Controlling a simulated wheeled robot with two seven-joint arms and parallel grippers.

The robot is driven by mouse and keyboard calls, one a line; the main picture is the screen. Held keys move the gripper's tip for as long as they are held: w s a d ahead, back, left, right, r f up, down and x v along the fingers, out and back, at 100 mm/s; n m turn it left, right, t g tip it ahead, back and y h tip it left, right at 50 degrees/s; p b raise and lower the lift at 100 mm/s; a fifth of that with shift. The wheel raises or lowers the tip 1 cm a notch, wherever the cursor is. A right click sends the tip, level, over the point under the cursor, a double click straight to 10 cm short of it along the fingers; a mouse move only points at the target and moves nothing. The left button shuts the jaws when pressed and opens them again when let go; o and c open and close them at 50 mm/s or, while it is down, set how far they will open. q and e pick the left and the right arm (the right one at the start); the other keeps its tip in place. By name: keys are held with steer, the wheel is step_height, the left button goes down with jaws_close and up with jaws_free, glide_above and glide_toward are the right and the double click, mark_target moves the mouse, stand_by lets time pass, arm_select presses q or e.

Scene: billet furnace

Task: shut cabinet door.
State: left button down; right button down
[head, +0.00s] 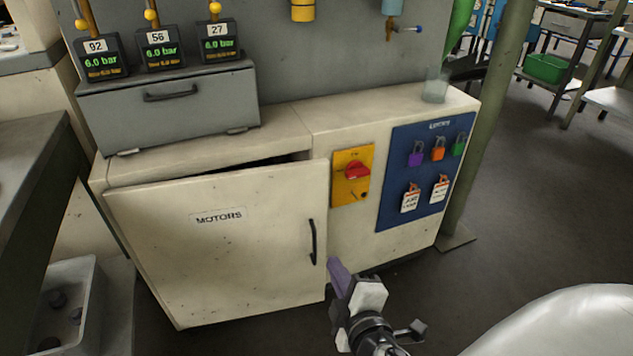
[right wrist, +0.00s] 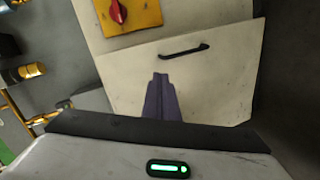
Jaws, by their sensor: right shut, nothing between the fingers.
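The cabinet door (head: 225,245), cream with a "MOTORS" label, stands slightly ajar; a dark gap shows along its top edge. Its black handle (head: 313,242) is near its right edge. My right gripper (head: 337,272), with purple fingers, is shut and empty, just below and right of the handle in the head view. In the right wrist view the shut fingers (right wrist: 162,95) point at the door (right wrist: 225,85), below the handle (right wrist: 184,52). Whether the fingertips touch the door I cannot tell. My left gripper is not in view.
A yellow panel with a red rotary switch (head: 356,172) and a blue lock board (head: 425,170) are right of the door. A grey drawer box (head: 168,110) stands on the cabinet. A post (head: 487,120) stands at the right. A grey bin (head: 72,310) is at lower left.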

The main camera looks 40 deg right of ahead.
step_height(320, 180, up, 7)
steer(key=w+d+n+t+h, duration=0.1)
steer(key=w+d+n+t, duration=0.1)
steer(key=n+t, duration=0.1)
steer(key=p, duration=0.1)
glide_toward(315, 179)
steer(key=shift+n, duration=0.4)
steer(key=x, duration=0.6)
steer(key=shift+w, duration=0.25)
